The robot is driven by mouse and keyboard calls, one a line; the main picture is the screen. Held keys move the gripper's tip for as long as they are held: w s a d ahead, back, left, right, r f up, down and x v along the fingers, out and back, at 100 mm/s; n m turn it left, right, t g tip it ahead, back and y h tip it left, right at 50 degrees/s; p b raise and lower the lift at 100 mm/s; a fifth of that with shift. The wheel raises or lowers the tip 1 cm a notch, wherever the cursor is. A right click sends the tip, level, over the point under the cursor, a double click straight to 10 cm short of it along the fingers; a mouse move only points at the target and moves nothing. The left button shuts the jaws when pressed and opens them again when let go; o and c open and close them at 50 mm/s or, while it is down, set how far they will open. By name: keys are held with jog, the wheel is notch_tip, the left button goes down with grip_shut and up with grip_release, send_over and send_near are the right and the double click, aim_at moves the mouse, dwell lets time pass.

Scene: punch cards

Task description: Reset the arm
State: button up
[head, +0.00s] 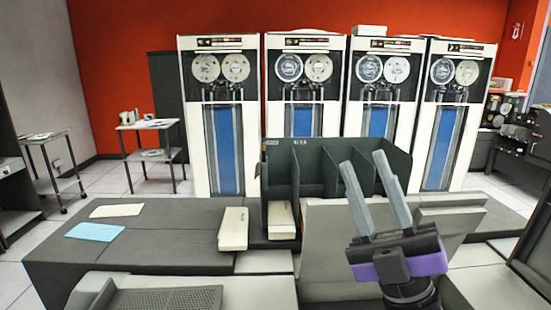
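My gripper (363,161) is at the lower right of the head view, with its two grey fingers pointing up. The fingers stand apart with nothing between them, so it is open and empty. A purple band (420,262) wraps my wrist just below the fingers. The gripper appears in front of the dark divided card bin (281,176) and hides part of it and of the grey machine top (325,240). I cannot tell how far the fingertips are from the bin.
A cream card deck (233,229) lies left of the bin; another cream block (281,219) sits in its left compartment. A blue card (95,232) and a cream card (116,211) lie on the dark counter (165,245). Several tape cabinets (196,120) stand behind.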

jog(key=s+d+f+m+h, duration=0.4)
jog(key=s+f+m+h, duration=0.1)
jog(key=f+m+h, duration=0.65)
jog(key=s+d+f+m+h, duration=0.3)
jog(key=s+f+m+h, duration=0.2)
jog(key=f+m+h, duration=0.6)
jog(key=s+f+g+y, duration=0.1)
jog(key=s+f+g, duration=0.3)
jog(key=s+f, duration=0.3)
jog(key=s+d+f+g+y, duration=0.1)
jog(key=s+f+g, duration=0.3)
jog(key=s, duration=1.3)
notch_tip(320, 180, down, 3)
jog(key=shift+f+n+y, duration=0.1)
jog(key=shift+n+y, duration=0.25)
jog(key=shift+y, duration=0.3)
